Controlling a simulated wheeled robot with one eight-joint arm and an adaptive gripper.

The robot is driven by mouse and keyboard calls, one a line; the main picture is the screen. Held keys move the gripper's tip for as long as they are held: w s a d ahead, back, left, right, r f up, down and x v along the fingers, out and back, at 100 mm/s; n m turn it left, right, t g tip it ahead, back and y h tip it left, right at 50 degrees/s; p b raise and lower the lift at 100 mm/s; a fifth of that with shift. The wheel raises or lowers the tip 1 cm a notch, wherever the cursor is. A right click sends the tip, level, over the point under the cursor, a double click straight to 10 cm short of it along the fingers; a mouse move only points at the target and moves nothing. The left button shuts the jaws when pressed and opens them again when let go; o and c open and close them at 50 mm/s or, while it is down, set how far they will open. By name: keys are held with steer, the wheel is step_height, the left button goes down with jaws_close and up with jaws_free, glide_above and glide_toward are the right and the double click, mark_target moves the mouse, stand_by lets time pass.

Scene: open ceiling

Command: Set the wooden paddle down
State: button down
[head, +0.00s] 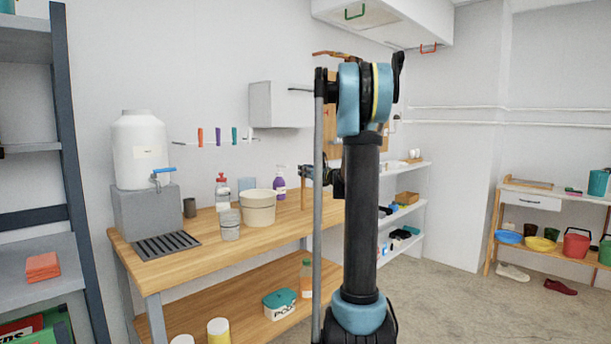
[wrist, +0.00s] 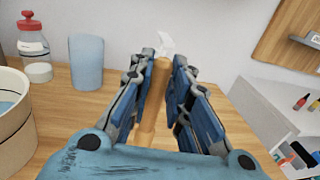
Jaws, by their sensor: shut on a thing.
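The wooden paddle (wrist: 154,100) shows as a narrow tan strip between the fingers of my gripper (wrist: 160,75) in the wrist view. My gripper is shut on it. In the head view my gripper (head: 322,175) is over the right part of the wooden table (head: 290,225). The paddle (head: 304,193) shows there as an upright strip at its left side, low over the tabletop. I cannot tell whether its lower end touches the table. Much of the paddle is hidden by the fingers.
A cream bucket (head: 258,207), a grey cup (head: 229,226), a red-capped bottle (head: 222,192) and a purple bottle (head: 279,183) stand left of my gripper. A blue cup (wrist: 87,62) is close left in the wrist view. White shelves (head: 408,212) are to the right. The front tabletop is clear.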

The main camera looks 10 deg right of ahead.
steer(key=shift+f, duration=0.15)
steer(key=c, duration=1.5)
jaws_free()
steer(key=v, duration=1.2)
steer(key=s+a+f+n+g, duration=0.3)
steer(key=s+a+f+n, duration=0.15)
steer(key=s, duration=0.25)
steer(key=s+a+f+n+g+h, duration=0.1)
steer(key=s+a+f+n+g, duration=0.2)
steer(key=s+a+f+n, duration=0.25)
steer(key=s+a+f+n+g, duration=0.2)
steer(key=s+a+f+n, duration=0.15)
steer(key=s+n, duration=0.4)
steer(key=shift+s+d+f+n+g+h, duration=1.1)
steer(key=shift+s+f+n, duration=1.2)
steer(key=shift+s, duration=1.9)
steer(key=shift+s+d+f+n+g+h, duration=0.75)
steer(key=shift+s+d+f+n+h, duration=1.15)
steer(key=shift+s, duration=2.25)
steer(key=shift+s+d+f+n+g+h, duration=0.85)
steer(key=shift+s+f+n, duration=1.9)
steer(key=shift+s, duration=1.45)
